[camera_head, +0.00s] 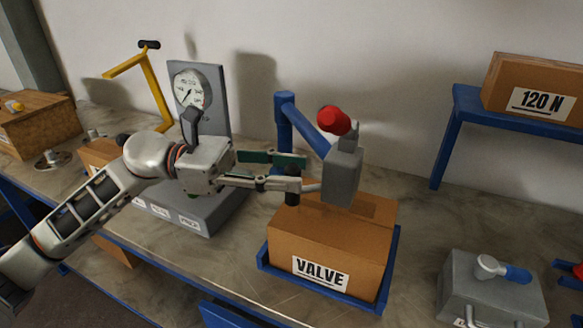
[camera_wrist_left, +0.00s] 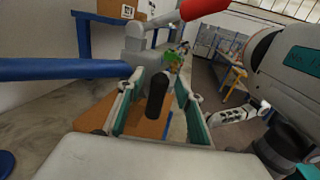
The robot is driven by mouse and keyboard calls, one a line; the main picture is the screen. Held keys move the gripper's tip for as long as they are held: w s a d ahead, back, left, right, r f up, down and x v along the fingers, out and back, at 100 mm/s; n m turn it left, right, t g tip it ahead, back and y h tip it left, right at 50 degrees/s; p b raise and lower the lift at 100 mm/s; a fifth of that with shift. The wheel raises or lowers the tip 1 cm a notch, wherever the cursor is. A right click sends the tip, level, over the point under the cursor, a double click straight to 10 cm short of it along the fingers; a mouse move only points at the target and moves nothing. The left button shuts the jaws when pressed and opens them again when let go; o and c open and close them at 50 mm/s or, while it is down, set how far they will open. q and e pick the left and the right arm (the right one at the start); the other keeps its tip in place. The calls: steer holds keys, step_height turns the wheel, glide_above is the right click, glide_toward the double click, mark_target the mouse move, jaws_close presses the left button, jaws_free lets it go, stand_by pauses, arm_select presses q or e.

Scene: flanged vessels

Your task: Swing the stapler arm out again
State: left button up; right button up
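The stapler arm (camera_head: 312,138) is a blue bar on a blue post (camera_head: 285,122). It carries a grey head (camera_head: 343,176) with a red knob (camera_head: 333,120), above the cardboard box marked VALVE (camera_head: 330,244). A black grip (camera_head: 292,190) hangs by the head; it also shows in the left wrist view (camera_wrist_left: 157,95). My left gripper (camera_head: 304,174) is open, with its fingers on either side of the black grip. Gaps show between grip and fingers in the wrist view. My right gripper does not show in the head view.
The box stands in a blue tray (camera_head: 263,257). A grey gauge stand (camera_head: 221,100) is behind my left gripper, with a yellow crank bar (camera_head: 155,92) beside it. A blue shelf (camera_head: 448,135) holds a 120 N box (camera_head: 535,90). A grey block (camera_head: 490,290) stands front right.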

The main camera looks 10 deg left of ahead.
arm_select(q)
steer(key=shift+d, duration=0.5)
steer(key=shift+c, duration=0.2)
jaws_close()
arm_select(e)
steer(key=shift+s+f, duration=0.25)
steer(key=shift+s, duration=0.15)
arm_select(q)
steer(key=shift+w+d, duration=0.15)
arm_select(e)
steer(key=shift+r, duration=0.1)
